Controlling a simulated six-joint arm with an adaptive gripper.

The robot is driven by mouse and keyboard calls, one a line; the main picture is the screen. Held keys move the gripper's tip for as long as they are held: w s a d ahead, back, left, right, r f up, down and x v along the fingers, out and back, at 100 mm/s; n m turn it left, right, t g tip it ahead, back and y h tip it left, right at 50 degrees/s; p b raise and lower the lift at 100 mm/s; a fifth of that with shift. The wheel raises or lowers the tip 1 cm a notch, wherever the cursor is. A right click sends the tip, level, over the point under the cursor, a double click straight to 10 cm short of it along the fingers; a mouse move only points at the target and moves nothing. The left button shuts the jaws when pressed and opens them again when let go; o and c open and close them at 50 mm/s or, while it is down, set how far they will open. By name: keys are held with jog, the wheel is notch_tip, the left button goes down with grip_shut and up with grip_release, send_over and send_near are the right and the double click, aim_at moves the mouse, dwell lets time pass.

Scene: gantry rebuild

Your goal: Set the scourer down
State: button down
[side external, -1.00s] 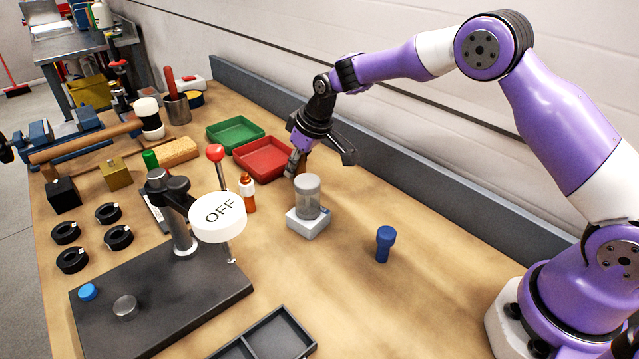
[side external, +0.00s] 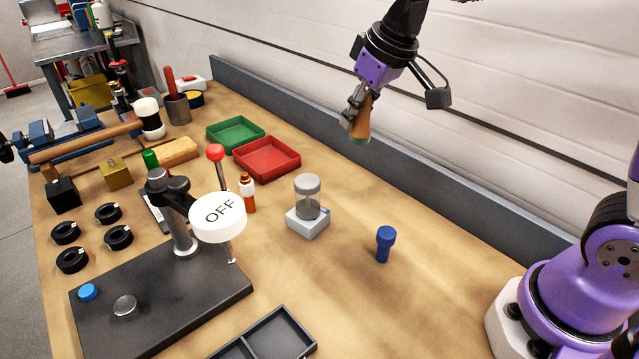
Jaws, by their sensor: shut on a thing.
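My gripper (side external: 357,113) is high above the back right part of the bench, in front of the wall, with its fingers pointing down. It is shut on the scourer (side external: 363,124), a small tan-orange piece with a green lower end. The scourer hangs tilted below the fingers, clear of the bench and apart from everything else. The fingers hide part of it.
A clear-topped cylinder on a pale base (side external: 307,215) and a blue peg-like thing (side external: 385,243) stand below. A red tray (side external: 266,174) and green tray (side external: 235,147) lie at the back left. Bare bench (side external: 440,265) lies to the right, with a grey back ledge (side external: 420,187).

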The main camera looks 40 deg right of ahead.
jog(key=s+a+f+n+y, duration=0.1)
jog(key=s+a+f+n, duration=0.15)
jog(key=s+a, duration=0.65)
jog(key=s+a+f+n, duration=0.1)
jog(key=s+a+f, duration=0.2)
jog(key=s+a, duration=0.6)
jog(key=w+d+f, duration=0.1)
jog(key=w+f, duration=0.1)
jog(key=w, duration=0.1)
jog(key=w+d+f, duration=0.1)
jog(key=w+f, duration=0.1)
jog(key=w, duration=0.2)
jog(key=w+d+f, duration=0.1)
jog(key=w+f, duration=0.1)
jog(key=w, duration=0.2)
jog(key=shift+d+f, duration=0.1)
jog(key=shift+d, duration=0.2)
jog(key=shift+w+f, duration=0.15)
jog(key=shift+f, duration=1.9)
jog(key=c, duration=0.7)
grip_release()
jog(key=shift+f, duration=0.15)
